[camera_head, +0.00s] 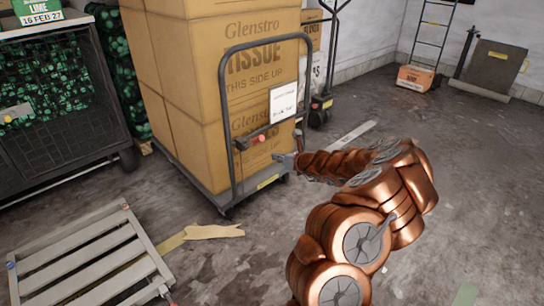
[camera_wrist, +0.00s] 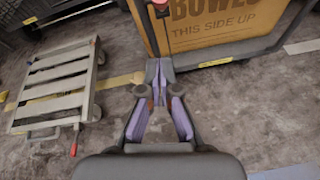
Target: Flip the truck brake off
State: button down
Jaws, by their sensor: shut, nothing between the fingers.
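The truck (camera_head: 234,172) is a flat platform trolley with a tall grey tubular handle, loaded with large brown tissue cartons. A lever with a red end (camera_head: 259,138), which looks like the brake, sits on a crossbar low in the handle. In the wrist view the red end (camera_wrist: 160,3) is cut off by the top edge. My gripper (camera_head: 280,157) is just right of and below the lever, apart from it, in front of the handle's right side. In the wrist view my gripper (camera_wrist: 159,68) has its fingertips together with nothing between them.
A slatted grey cart or pallet (camera_head: 88,262) lies on the floor at lower left. A black mesh cage (camera_head: 52,100) with green sacks stands at left. Cardboard scrap (camera_head: 212,232) lies near the truck. A ladder (camera_head: 432,35) and a small carton (camera_head: 414,78) are at the back. Floor at right is mostly clear.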

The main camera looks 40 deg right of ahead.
jog(key=shift+v, duration=1)
